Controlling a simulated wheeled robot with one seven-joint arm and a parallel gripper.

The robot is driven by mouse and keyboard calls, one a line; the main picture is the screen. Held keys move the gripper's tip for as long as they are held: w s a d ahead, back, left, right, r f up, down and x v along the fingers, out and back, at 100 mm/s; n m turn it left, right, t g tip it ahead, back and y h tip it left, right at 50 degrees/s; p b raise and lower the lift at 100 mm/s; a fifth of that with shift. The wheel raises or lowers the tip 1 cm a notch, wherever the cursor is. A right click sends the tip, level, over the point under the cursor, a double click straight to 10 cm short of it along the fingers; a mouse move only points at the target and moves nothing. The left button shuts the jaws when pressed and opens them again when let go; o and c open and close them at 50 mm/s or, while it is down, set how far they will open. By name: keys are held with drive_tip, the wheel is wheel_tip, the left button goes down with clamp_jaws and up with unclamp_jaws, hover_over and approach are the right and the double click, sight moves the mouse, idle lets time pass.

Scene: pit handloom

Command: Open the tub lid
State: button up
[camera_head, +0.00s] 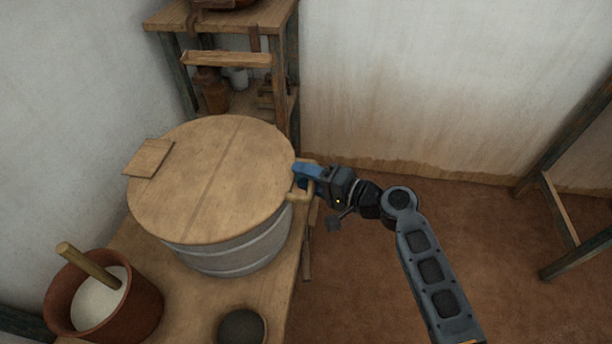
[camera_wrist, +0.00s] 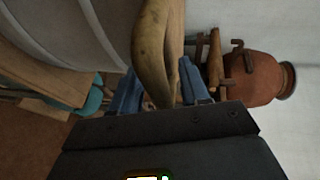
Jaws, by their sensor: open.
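The round wooden tub lid (camera_head: 205,185) lies flat and closed on the grey banded tub (camera_head: 235,250), which stands on a wooden bench. A small wooden block (camera_head: 148,158) sits at the lid's left edge. A curved tan handle (camera_head: 299,196) sticks out at the lid's right edge. My gripper (camera_head: 306,176) is at that edge, its blue fingers beside the handle. In the wrist view my gripper (camera_wrist: 158,92) is open, and the handle (camera_wrist: 152,45) passes between its fingers. Whether either finger touches the handle I cannot tell.
A brown pot (camera_head: 105,300) with white contents and a wooden stick stands at front left, near a dark round bowl (camera_head: 241,327). A wooden shelf (camera_head: 225,60) with jars stands behind the tub. The floor (camera_head: 400,240) to the right is mostly clear; a wooden frame (camera_head: 560,215) stands at far right.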

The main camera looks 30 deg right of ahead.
drive_tip(key=shift+w+a, duration=0.1)
drive_tip(key=shift+c, duration=0.3)
drive_tip(key=shift+f, duration=0.2)
clamp_jaws()
